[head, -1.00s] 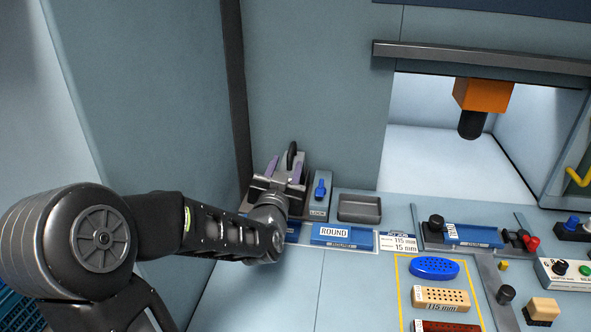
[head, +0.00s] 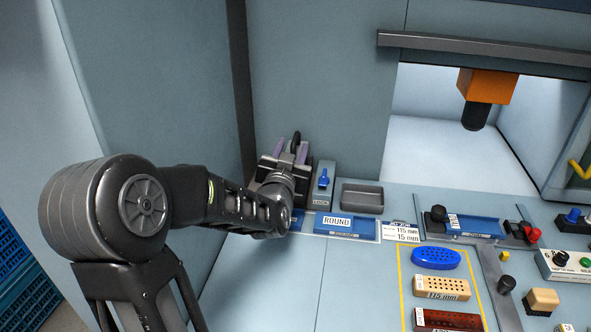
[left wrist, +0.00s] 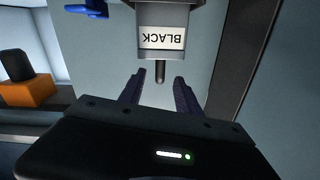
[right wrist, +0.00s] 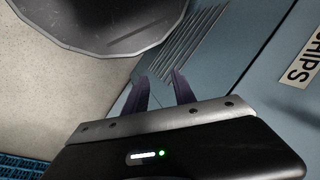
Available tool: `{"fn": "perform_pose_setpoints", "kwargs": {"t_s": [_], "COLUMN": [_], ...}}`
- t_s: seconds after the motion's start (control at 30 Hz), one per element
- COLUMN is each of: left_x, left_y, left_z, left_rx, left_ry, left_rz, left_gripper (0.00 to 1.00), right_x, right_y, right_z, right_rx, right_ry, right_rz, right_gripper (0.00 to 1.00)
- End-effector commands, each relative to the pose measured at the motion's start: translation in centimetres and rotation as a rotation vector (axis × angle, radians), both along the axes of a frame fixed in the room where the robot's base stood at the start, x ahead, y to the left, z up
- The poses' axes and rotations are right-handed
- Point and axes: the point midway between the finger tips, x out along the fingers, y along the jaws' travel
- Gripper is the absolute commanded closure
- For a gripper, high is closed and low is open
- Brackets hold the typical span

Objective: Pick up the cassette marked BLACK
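The cassette marked BLACK (left wrist: 162,38) shows in the left wrist view as a grey block with a white label, upside down in that picture. A dark pin (left wrist: 160,72) sticks out from it toward my gripper. My left gripper (left wrist: 159,84) is open, with its two purple-dark fingers either side of the pin's line and a gap on both sides. In the head view my left gripper (head: 291,150) reaches the back left corner, and the arm hides most of the cassette. My right gripper (right wrist: 162,78) is open and empty, away from the panel.
A blue lever (head: 324,178) on a block marked LOCK stands just right of the left gripper. A grey tray (head: 362,198) and a blue ROUND cassette (head: 347,225) lie further right. The side wall (head: 165,90) is close on the left.

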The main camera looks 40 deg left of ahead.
Motion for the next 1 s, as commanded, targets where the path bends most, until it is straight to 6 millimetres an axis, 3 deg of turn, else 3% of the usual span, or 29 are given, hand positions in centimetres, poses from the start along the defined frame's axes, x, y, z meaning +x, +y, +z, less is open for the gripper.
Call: {"fn": "perform_pose_setpoints", "kwargs": {"t_s": [0.33, 0.93, 1.0], "left_x": [3.8, 3.9, 3.9], "left_y": [2.0, 2.0, 2.0], "left_z": [0.0, 0.0, 0.0], "left_rx": [0.000, 0.000, 0.000], "left_ry": [0.000, 0.000, 0.000], "left_rz": [0.000, 0.000, 0.000], "left_gripper": [0.60, 0.60, 0.65], "right_x": [0.0, 0.0, 0.0], "right_y": [0.0, 0.0, 0.0], "right_z": [1.0, 0.9, 0.9], "right_rx": [0.000, 0.000, 0.000], "right_ry": [0.000, 0.000, 0.000], "right_rz": [0.000, 0.000, 0.000], "right_gripper": [0.68, 0.68, 0.68]}}
